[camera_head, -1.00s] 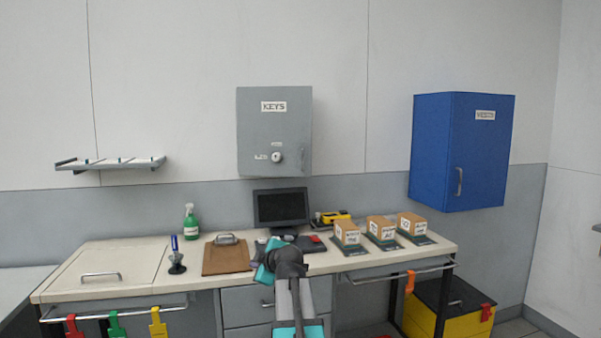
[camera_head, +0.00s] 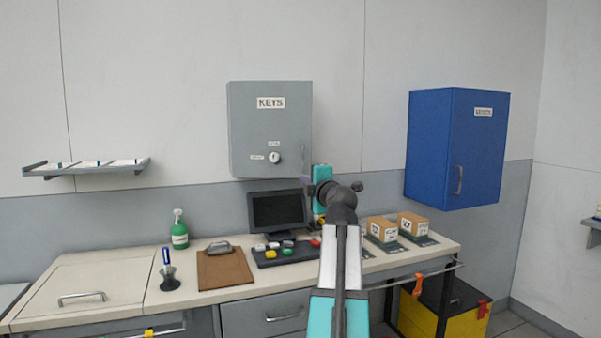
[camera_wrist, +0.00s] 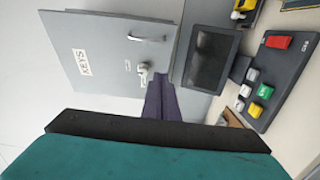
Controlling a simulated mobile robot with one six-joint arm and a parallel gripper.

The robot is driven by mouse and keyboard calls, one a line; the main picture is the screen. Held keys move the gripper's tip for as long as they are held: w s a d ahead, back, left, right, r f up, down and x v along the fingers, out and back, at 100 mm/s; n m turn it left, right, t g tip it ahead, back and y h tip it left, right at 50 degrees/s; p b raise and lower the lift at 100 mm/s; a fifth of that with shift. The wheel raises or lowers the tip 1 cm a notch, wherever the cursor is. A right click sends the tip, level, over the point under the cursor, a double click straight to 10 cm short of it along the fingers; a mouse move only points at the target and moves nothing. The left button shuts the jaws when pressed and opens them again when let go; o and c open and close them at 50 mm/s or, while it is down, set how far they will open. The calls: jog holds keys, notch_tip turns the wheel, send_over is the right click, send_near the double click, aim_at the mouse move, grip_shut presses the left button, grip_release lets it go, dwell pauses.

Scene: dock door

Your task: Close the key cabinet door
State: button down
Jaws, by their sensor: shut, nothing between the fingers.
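The grey key cabinet (camera_head: 245,125) hangs on the wall and carries a KEYS label. Its door (camera_head: 262,135) faces me and looks shut or nearly shut; I cannot tell whether a narrow gap is left. A round lock knob (camera_head: 274,158) sits low on the door, and it also shows in the wrist view (camera_wrist: 143,72). A bar handle (camera_wrist: 147,37) lies near the door's right edge. My gripper (camera_head: 307,186) is shut and empty, by the cabinet's lower right corner in the head view. In the wrist view its purple fingers (camera_wrist: 160,97) overlap the cabinet's lower part; contact is unclear.
Below stands a workbench with a monitor (camera_head: 278,210), a button panel (camera_head: 285,250), a clipboard (camera_head: 224,268), a green spray bottle (camera_head: 180,230) and boxes (camera_head: 412,222). A blue cabinet (camera_head: 457,150) hangs at right. The wall between the cabinets is clear.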

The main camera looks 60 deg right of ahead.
jog(key=shift+r, duration=0.2)
jog(key=shift+d, duration=0.15)
jog(key=s+d+p+x, duration=0.1)
jog(key=d+p+x, duration=0.1)
jog(key=x, duration=1)
jog(key=shift+d+p, duration=0.35)
jog(key=shift+p, duration=0.3)
jog(key=shift+s, duration=0.15)
